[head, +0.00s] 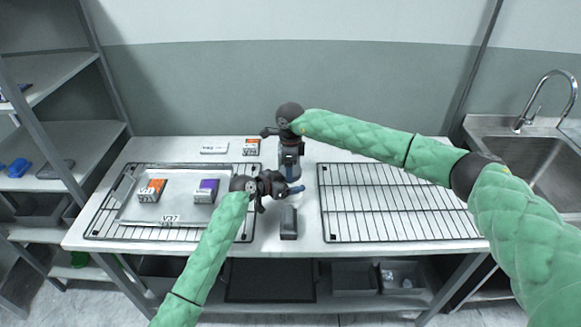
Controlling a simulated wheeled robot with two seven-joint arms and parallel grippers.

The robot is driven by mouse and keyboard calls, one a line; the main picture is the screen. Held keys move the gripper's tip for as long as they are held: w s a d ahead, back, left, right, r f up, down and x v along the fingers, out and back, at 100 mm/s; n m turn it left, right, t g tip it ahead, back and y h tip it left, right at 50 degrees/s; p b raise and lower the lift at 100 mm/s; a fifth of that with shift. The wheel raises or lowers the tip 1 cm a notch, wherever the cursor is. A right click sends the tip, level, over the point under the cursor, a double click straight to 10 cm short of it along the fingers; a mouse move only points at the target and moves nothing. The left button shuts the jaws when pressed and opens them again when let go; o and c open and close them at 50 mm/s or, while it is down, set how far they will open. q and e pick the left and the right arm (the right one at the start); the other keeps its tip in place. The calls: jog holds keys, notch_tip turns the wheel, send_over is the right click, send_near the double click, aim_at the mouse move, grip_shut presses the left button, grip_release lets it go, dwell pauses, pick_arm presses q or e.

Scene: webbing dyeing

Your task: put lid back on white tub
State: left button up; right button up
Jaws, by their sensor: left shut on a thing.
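My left gripper (272,190) is over the middle of the table, between the two wire racks. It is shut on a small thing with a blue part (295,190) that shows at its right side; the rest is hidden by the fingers. I cannot tell whether this is the lid. My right gripper (270,132) is farther back, pointing left, and its jaws are too small and dark to read. A dark bottle-like container (291,160) with a bluish base stands below it, partly covered. I cannot make out a white tub for certain.
A tray (130,209) with an orange-and-white box (151,191) and a purple-and-white box (206,191) lies on the left rack. The right rack (390,200) is empty. A dark block (289,222) lies at the front middle. A white label (214,147) and another box (251,147) are at the back.

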jog(key=o, duration=1.1)
jog(key=shift+r, duration=2.3)
jog(key=shift+c, duration=0.4)
jog(key=r, duration=0.2)
jog(key=w+r, duration=0.1)
jog(key=shift+w+d+r, duration=0.1)
jog(key=shift+d+r, duration=0.1)
jog(key=shift+r, duration=0.2)
jog(key=n, duration=0.1)
jog(key=s+n, duration=0.1)
jog(key=n, duration=0.1)
jog(key=shift+a+f, duration=0.15)
jog(key=shift+a, duration=0.05)
jog(key=shift+s+n, duration=0.1)
jog(key=shift+n, duration=1.2)
